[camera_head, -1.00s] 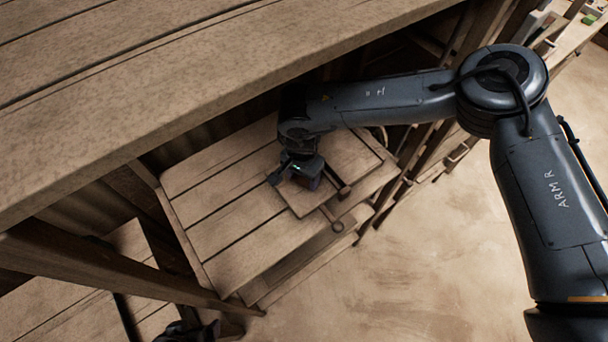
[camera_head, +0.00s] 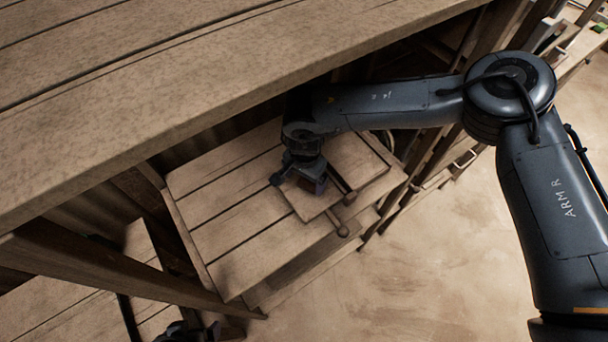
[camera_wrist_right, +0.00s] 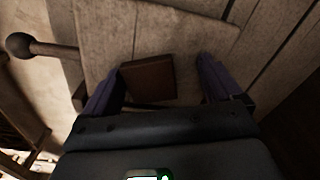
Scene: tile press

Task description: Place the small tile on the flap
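The small tile (camera_wrist_right: 150,80) is a dark brown square in the right wrist view. It lies flat on a paler wooden board, which looks like the flap (camera_wrist_right: 185,38). My right gripper (camera_wrist_right: 156,75) is open, one finger on each side of the tile. The left-hand finger is close to the tile, and a wider gap shows at the right-hand one. In the head view my right gripper (camera_head: 312,182) is low over the flap (camera_head: 358,160) and hides the tile. A dark part at the bottom edge looks like my left gripper (camera_head: 190,332); its fingers are unclear.
The flap rests on a slatted wooden table (camera_head: 225,225). A rod with a round knob (camera_head: 343,230) sticks out at its front; the knob (camera_wrist_right: 18,45) also shows in the wrist view. A large wooden tabletop (camera_head: 200,70) overhangs the back. Open floor (camera_head: 430,270) lies at right.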

